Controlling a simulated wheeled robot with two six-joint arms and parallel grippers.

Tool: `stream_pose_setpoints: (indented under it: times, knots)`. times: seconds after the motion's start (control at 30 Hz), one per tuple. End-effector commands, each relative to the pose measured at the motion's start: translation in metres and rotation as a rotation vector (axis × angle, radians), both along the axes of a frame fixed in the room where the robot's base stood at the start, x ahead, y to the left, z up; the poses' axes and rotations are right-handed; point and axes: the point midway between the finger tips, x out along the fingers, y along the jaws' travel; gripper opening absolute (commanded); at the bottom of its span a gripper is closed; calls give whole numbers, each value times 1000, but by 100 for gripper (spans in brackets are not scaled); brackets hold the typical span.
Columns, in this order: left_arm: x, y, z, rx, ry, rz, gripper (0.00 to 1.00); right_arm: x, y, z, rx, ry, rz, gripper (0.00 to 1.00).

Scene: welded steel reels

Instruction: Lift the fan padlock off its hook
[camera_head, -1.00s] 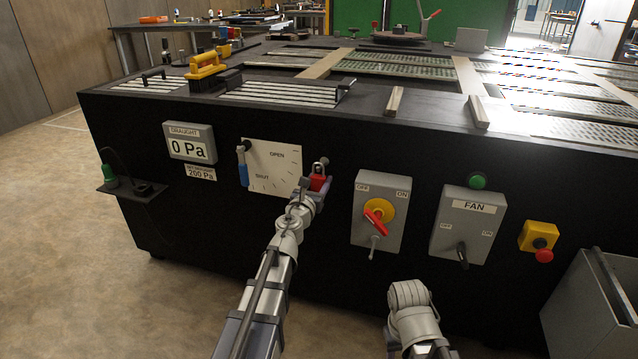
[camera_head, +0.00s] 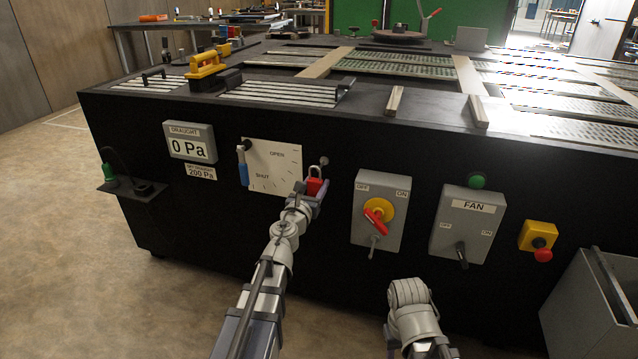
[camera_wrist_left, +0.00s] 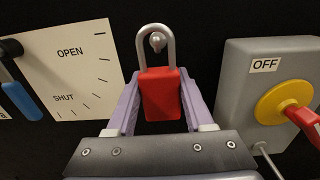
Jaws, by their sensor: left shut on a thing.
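The red padlock (camera_head: 314,186) with a grey shackle is held between the jaws of my left gripper (camera_head: 311,191) in front of the black panel. In the left wrist view the padlock (camera_wrist_left: 161,95) is upright, with the purple fingers of the gripper (camera_wrist_left: 160,103) on either side of its body. The round-ended hook (camera_head: 323,160) shows just above and apart from the shackle in the head view. In the wrist view the hook tip (camera_wrist_left: 157,41) shows through the shackle loop. My right gripper is not in view.
The OPEN/SHUT plate (camera_head: 272,168) with its blue-handled lever (camera_head: 242,168) is left of the padlock. A grey OFF/ON switch box (camera_head: 365,190) with a red handle is close on the right. The FAN box (camera_head: 467,225) is farther right.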

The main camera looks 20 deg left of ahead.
Motion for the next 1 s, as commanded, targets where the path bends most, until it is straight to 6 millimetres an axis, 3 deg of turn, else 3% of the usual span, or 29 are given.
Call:
stream_pose_setpoints:
  times: [0.6, 1.0]
  knots:
    - [-60, 2, 0, 0, 0, 0, 3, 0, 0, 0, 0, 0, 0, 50]
    - [-62, 2, 0, 0, 0, 0, 3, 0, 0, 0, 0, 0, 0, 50]
